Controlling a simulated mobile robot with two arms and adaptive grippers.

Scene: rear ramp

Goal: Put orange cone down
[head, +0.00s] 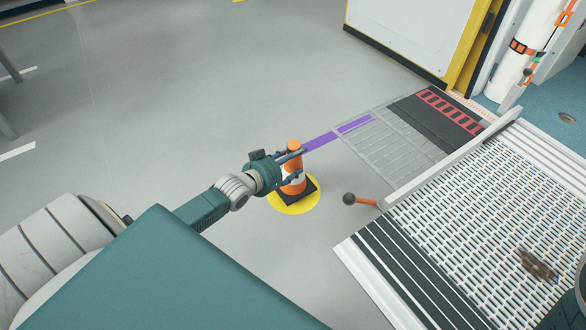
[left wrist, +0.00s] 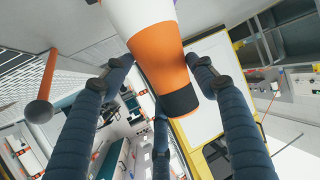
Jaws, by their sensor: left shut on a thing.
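The orange cone (head: 293,188), with white bands and a dark square base, stands upright over a yellow disc (head: 283,207) on the grey floor. Whether its base touches the disc is hard to tell. My left gripper (head: 299,166) is shut on the cone's upper part from the left side. In the left wrist view the cone (left wrist: 160,48) lies between the blue fingers of the left gripper (left wrist: 160,68), its dark tip pointing downward in the picture. My right gripper is not in view.
A lever with a dark ball (head: 349,199) sticks out right of the cone. A slatted ramp (head: 465,200) with a raised side rail fills the right. A purple strip (head: 322,142) runs behind the cone to a grey grid panel (head: 385,140).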

